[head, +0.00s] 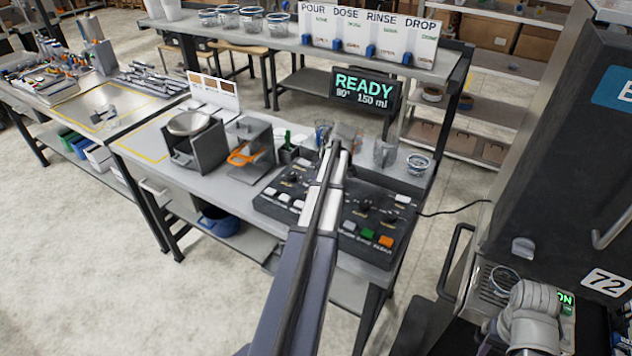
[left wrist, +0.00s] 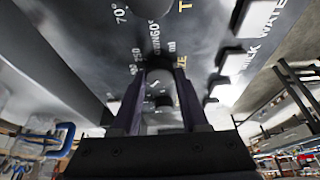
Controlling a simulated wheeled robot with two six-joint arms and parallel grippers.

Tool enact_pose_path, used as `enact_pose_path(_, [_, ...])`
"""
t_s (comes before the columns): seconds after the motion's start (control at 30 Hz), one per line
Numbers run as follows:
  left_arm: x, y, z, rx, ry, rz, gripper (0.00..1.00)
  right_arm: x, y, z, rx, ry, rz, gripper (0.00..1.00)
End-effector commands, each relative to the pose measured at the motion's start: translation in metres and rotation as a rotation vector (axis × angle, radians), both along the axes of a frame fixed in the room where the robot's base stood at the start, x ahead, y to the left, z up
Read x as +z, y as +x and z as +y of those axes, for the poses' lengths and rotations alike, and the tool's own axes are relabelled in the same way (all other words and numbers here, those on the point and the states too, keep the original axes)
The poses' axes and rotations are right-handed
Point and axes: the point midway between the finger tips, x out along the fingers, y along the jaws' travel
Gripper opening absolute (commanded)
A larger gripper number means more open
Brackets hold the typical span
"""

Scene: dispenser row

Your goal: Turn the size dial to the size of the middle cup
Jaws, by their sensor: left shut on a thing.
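The dark control panel (head: 372,238) lies on the bench in the head view, with dials and buttons. My left arm crosses its middle and hides part of it. In the left wrist view my left gripper (left wrist: 158,85) is shut on a dark round dial (left wrist: 160,63); markings including 250 and ml stand beside it. I cannot read its pointer. The display (head: 365,90) reads READY, 80° and 150 ml. My right gripper cannot be made out.
A grey scale-like unit (head: 194,150) and an orange-handled device (head: 246,155) stand left of the panel. A tall dark machine (head: 548,150) stands at right. Open floor lies at lower left.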

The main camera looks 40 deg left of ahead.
Motion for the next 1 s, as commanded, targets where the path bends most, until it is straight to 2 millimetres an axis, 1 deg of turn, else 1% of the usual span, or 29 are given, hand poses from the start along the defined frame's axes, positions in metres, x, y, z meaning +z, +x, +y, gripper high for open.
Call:
enact_pose_path(0.03, [0.000,0.000,-0.001,0.000,-0.002,-0.001,0.45,0.000,0.000,0.000,0.000,0.000,0.000,0.50])
enact_pose_path(0.2, [0.000,0.000,0.000,-0.001,-0.002,0.000,0.64,0.000,0.000,0.000,0.000,0.000,0.000,0.50])
enact_pose_path(0.3, [0.000,0.000,0.000,-0.001,-0.001,0.000,0.74,0.000,0.000,0.000,0.000,0.000,0.000,0.50])
enact_pose_path(0.53, [0.000,0.000,0.000,-0.001,-0.001,0.000,0.74,0.000,0.000,0.000,0.000,0.000,0.000,0.50])
enact_pose_path(0.67, [0.004,0.000,-0.001,-0.001,-0.001,0.000,0.74,0.004,0.000,0.000,0.000,0.000,0.000,0.50])
enact_pose_path(0.87, [0.020,0.001,-0.007,-0.002,-0.001,0.000,0.74,0.020,0.000,0.000,0.000,0.000,0.000,0.50])
enact_pose_path(1.0, [0.038,0.003,-0.013,-0.002,-0.001,0.000,0.74,0.038,0.000,0.000,0.001,0.000,0.000,0.50])
